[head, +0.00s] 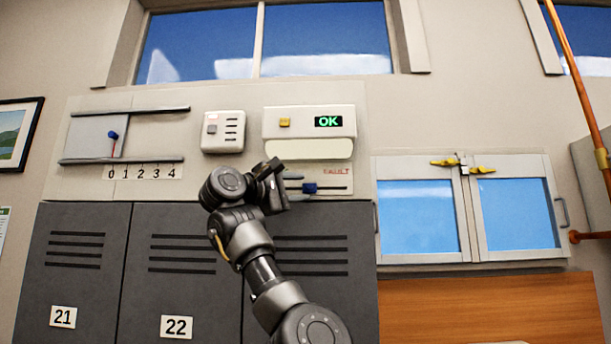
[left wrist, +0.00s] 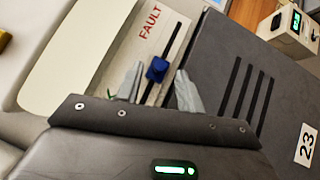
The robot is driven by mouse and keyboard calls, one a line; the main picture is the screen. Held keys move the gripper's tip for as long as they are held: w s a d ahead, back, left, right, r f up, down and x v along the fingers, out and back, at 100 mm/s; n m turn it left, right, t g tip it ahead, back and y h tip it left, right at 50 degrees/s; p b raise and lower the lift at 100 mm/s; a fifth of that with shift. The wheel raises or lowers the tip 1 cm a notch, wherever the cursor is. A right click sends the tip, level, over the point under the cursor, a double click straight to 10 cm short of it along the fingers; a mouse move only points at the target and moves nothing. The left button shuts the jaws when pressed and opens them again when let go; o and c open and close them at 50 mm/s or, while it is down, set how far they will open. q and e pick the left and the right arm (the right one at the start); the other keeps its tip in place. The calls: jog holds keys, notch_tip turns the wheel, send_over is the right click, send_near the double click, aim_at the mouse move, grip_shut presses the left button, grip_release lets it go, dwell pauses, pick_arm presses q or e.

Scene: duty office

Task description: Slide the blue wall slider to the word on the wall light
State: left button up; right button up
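The blue slider (head: 310,188) sits on a dark slot in a pale plate (head: 335,170) with the red word FAULT. It also shows in the left wrist view (left wrist: 157,69), where its slot runs on past it on the FAULT side. The plate's other end is hidden behind my left gripper. My left gripper (head: 292,186) is at the plate, just left of the slider. In the left wrist view its grey fingers (left wrist: 158,88) are apart, one on each side of the slider, with gaps visible. My right gripper is not in view.
Another blue knob (head: 113,135) sits on a panel at left above a scale from 0 to 4. A white switch box (head: 223,132) hangs left of the light. Grey lockers (head: 80,270) stand below. A glazed cabinet (head: 415,218) with yellow latches is at right.

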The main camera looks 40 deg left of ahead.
aim_at(309, 187)
pick_arm(q)
jog(key=shift+p+x, duration=0.6)
jog(key=shift+x, duration=0.8)
jog(key=shift+c, duration=0.4)
grip_shut()
